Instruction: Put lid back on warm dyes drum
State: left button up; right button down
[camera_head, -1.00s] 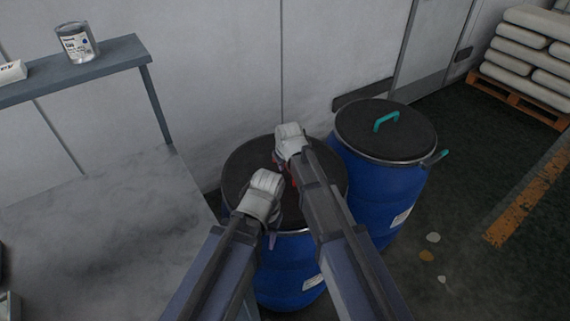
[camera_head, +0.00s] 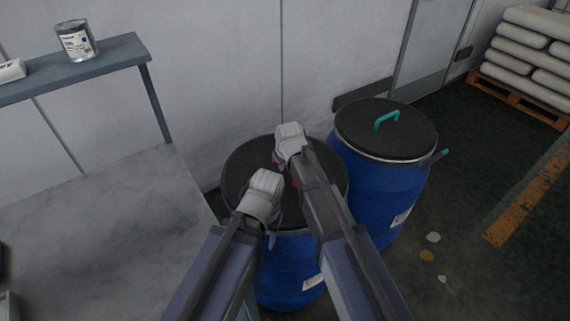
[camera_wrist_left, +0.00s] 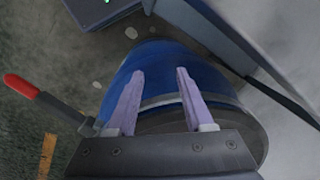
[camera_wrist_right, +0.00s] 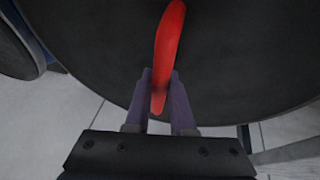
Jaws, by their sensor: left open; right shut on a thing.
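The warm dyes drum appears to be the near blue drum (camera_head: 285,275), the one with red fittings. Its dark lid (camera_head: 243,165) lies over the drum top; I cannot tell whether it is fully seated. My right gripper (camera_wrist_right: 158,98) is shut on the lid's red handle (camera_wrist_right: 168,45), which is mostly hidden in the head view. My left gripper (camera_wrist_left: 158,90) is open and empty beside the drum's near rim, its fingers pointing down along the blue side (camera_wrist_left: 160,65). A red-tipped lever (camera_wrist_left: 20,87) sticks out from the rim in the left wrist view.
A second blue drum (camera_head: 375,190) with a teal lid handle (camera_head: 386,120) stands close on the right. A grey table (camera_head: 100,240) is at left, under a shelf (camera_head: 110,60) with a paint can (camera_head: 76,42). Sacks on a pallet (camera_head: 525,97) stand at the back right. The floor at right is mostly clear.

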jog(key=shift+f+b, duration=0.75)
jog(key=shift+f, duration=0.05)
jog(key=c, duration=0.7)
grip_release()
jog(key=p+v, duration=0.7)
jog(key=v, duration=0.1)
